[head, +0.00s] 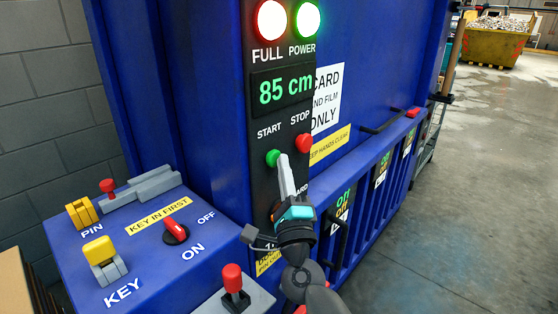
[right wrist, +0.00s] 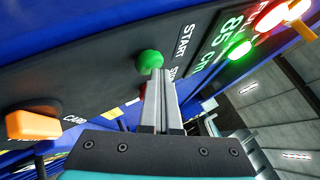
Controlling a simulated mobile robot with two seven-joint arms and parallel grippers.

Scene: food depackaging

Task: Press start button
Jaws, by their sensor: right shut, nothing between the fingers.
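The green start button (head: 273,158) sits under the word START on the dark control panel (head: 262,130). The red stop button (head: 304,143) is to its right. My right gripper (head: 284,158) is shut and empty, its fingertips right beside the green button in the head view. In the right wrist view, the green button (right wrist: 149,62) shows just beyond the shut fingertips (right wrist: 158,73). I cannot tell whether they touch it. The red stop button (right wrist: 143,91) is partly hidden behind the fingers there. My left gripper is not in view.
Above, the panel has a display (head: 283,90) reading 85 cm, a lit red FULL lamp (head: 270,20) and a lit POWER lamp (head: 307,19). A blue box at lower left carries a red rotary switch (head: 176,230) and a yellow key (head: 103,258). An orange knob (right wrist: 34,123) shows in the wrist view.

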